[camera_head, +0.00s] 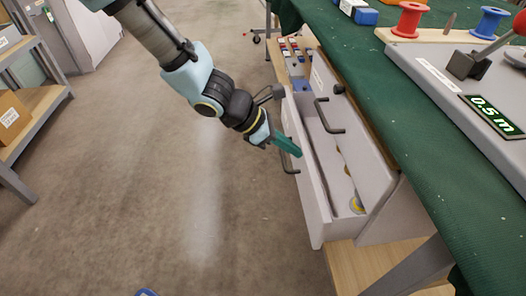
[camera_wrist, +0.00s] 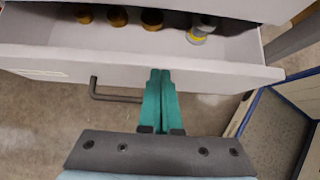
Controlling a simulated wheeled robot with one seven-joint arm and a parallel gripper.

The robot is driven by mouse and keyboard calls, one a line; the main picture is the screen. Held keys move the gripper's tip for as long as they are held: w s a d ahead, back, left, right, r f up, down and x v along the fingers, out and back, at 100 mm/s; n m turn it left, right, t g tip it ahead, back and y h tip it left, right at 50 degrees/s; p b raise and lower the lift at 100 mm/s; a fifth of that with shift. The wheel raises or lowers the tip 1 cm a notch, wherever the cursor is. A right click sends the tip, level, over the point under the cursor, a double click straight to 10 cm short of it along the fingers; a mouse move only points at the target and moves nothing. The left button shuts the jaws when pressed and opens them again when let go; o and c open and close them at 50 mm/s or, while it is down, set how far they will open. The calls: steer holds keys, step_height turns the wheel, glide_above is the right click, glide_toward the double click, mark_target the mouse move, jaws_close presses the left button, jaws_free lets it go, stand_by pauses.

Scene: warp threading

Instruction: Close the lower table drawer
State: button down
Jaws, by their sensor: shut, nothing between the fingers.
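The lower drawer (camera_head: 316,205) of the table is pulled open, and its tray shows under the upper drawer (camera_head: 342,125). In the wrist view the lower drawer's front (camera_wrist: 215,76) runs across the picture, with its dark bar handle (camera_wrist: 112,97) left of my fingers. My gripper (camera_head: 297,152) has green fingers that are shut and empty. Its fingertips are at the top edge of the lower drawer's front, and they overlap that front in the wrist view (camera_wrist: 160,75). I cannot tell whether they touch it. The upper drawer looks shut, with its own dark handle (camera_head: 327,116).
Several small items lie in the lower drawer, including a grey and yellow one (camera_wrist: 201,30). The table (camera_head: 440,190) has a green cover and carries red (camera_head: 409,20) and blue spools (camera_head: 491,21). Open floor (camera_head: 190,200) lies left of the drawer. A shelf (camera_head: 40,105) stands far left.

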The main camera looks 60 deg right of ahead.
mark_target(309, 151)
steer(key=shift+s+d, duration=0.6)
steer(key=shift+s, duration=0.35)
steer(key=shift+s+d, duration=0.6)
steer(key=shift+s, duration=0.3)
